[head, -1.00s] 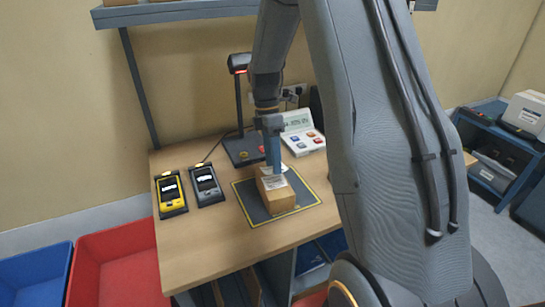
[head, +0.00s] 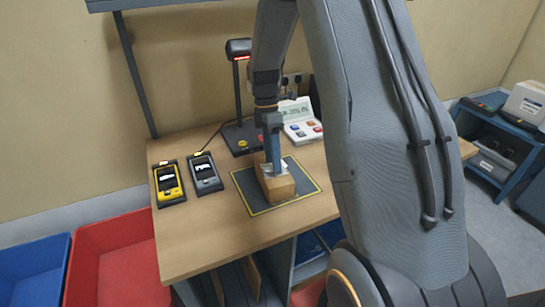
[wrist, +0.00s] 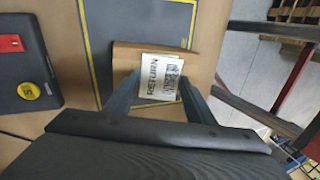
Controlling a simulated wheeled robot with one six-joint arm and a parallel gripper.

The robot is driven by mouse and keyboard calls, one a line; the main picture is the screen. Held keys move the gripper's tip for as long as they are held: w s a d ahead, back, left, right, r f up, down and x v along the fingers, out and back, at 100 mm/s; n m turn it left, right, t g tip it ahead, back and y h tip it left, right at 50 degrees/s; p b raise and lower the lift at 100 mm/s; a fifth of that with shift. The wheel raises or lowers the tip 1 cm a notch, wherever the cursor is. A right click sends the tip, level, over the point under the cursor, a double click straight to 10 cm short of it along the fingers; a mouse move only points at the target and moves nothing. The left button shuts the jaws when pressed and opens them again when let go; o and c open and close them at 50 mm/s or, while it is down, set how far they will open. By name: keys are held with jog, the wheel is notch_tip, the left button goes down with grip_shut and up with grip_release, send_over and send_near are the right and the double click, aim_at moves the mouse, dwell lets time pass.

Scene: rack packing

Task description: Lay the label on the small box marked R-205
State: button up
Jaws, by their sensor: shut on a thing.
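A small brown cardboard box (head: 280,188) rests on the dark mat with a yellow border (head: 252,200) on the wooden table. My gripper (head: 272,170) points down at the box top. It is shut on a white label (wrist: 160,74) printed RETURN with a square code. In the wrist view my gripper (wrist: 156,92) has a finger on each side of the label, and the label lies over the box (wrist: 124,54), covering part of its top. I cannot tell whether the label touches the box. No marking R-205 is readable on the box.
A scanner stand (head: 240,100) and a button panel with a display (head: 298,118) stand behind the mat. A yellow handheld device (head: 168,184) and a grey one (head: 204,174) lie at left. Red (head: 118,262) and blue (head: 34,270) bins stand left of the table.

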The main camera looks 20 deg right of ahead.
jog(key=shift+s+f, duration=0.1)
jog(key=shift+s, duration=0.05)
jog(key=shift+s+a+p, duration=0.2)
jog(key=shift+s+p, duration=0.75)
jog(key=shift+s, duration=0.55)
jog(key=o, duration=0.7)
jog(key=shift+f, duration=0.1)
jog(key=shift+w, duration=0.1)
